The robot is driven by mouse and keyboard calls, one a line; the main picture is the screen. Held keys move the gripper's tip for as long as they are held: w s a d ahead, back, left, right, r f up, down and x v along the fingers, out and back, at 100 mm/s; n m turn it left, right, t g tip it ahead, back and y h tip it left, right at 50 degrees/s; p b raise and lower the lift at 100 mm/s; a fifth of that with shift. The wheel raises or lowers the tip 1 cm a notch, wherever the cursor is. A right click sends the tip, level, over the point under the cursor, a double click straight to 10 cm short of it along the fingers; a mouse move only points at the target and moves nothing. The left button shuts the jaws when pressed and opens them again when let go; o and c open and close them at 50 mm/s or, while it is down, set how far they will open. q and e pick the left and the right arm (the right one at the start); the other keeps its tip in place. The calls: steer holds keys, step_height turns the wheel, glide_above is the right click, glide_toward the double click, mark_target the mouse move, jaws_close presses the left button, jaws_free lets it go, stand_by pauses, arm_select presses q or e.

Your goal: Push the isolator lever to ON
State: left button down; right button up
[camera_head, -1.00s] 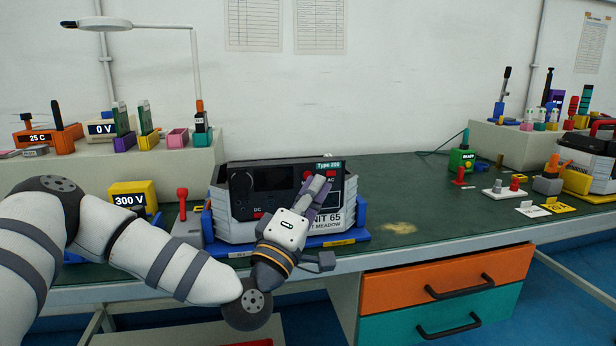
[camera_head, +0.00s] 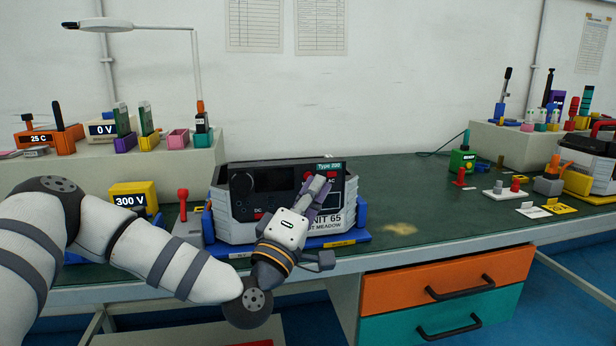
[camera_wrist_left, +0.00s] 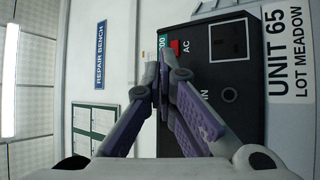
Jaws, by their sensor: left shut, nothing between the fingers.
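The dark front panel of a unit (camera_head: 272,183) marked UNIT 65 stands on the bench. A red-knobbed lever (camera_head: 183,203) stands upright on a grey base left of the unit. No ON mark is legible, so I cannot tell which part is the isolator lever.
A yellow 300 V meter (camera_head: 130,198) stands left of the red-knobbed lever. The green bench top (camera_head: 420,200) is mostly clear right of the unit. A green READY box (camera_head: 462,159) and several small fixtures stand farther right. Orange and teal drawers (camera_head: 450,280) are below the bench edge.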

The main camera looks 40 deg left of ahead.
stand_by(0.4)
arm_select(q)
steer(key=shift+w+a, duration=0.3)
steer(key=shift+a, duration=0.05)
steer(key=shift+w+a, duration=0.1)
stand_by(0.4)
steer(key=shift+s+d, duration=0.4)
steer(key=shift+d, duration=0.1)
steer(key=shift+s+d+p, duration=0.6)
steer(key=shift+s+d, duration=1.35)
steer(key=shift+d, duration=0.3)
